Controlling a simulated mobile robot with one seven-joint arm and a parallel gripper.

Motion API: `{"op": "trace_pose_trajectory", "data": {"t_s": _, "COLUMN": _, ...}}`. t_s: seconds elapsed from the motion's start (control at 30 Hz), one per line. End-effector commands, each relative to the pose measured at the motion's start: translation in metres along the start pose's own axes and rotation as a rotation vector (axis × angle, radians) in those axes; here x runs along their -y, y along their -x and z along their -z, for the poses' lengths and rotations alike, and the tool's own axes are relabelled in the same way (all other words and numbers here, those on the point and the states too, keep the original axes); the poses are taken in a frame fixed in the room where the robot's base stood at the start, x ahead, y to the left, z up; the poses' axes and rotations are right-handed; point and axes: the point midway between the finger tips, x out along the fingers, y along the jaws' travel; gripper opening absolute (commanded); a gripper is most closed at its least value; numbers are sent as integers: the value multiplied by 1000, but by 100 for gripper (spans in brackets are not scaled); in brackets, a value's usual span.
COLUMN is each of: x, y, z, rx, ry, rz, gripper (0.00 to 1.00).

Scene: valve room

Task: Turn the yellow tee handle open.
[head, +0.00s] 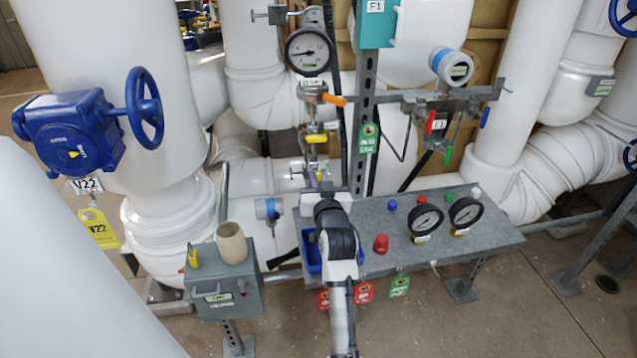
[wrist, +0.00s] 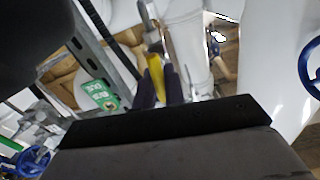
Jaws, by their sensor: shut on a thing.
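The yellow tee handle (wrist: 156,72) shows in the wrist view between the two dark fingers of my gripper (wrist: 159,88), which is shut on it. It stands on a grey metal stem and looks tilted in that view.
A yellow lever (head: 316,138), an orange lever (head: 334,99) and a gauge (head: 309,51) are just above. The grey bench (head: 385,265) carries a blue bin (head: 309,252), a red knob (head: 380,243) and two gauges. A grey box (head: 225,290) stands left. White pipes crowd behind.

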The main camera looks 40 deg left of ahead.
Motion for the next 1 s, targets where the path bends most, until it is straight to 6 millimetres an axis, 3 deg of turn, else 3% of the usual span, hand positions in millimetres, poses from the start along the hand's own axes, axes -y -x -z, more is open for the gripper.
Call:
{"op": "trace_pose_trajectory", "data": {"t_s": 0.07, "x": 0, "y": 0, "z": 0, "rx": 2, "ry": -1, "rz": 0, "gripper": 0}}
{"op": "trace_pose_trajectory", "data": {"t_s": 0.1, "x": 0, "y": 0, "z": 0, "rx": 2, "ry": -1, "rz": 0, "gripper": 14}}
{"op": "trace_pose_trajectory", "data": {"t_s": 0.27, "x": 0, "y": 0, "z": 0, "rx": 2, "ry": -2, "rz": 0, "gripper": 33}}
{"op": "trace_pose_trajectory", "data": {"t_s": 0.67, "x": 0, "y": 8, "z": -2, "rx": 2, "ry": -3, "rz": 0, "gripper": 33}}
{"op": "trace_pose_trajectory", "data": {"t_s": 1.0, "x": -1, "y": 76, "z": -4, "rx": 0, "ry": -3, "rz": -2, "gripper": 33}}
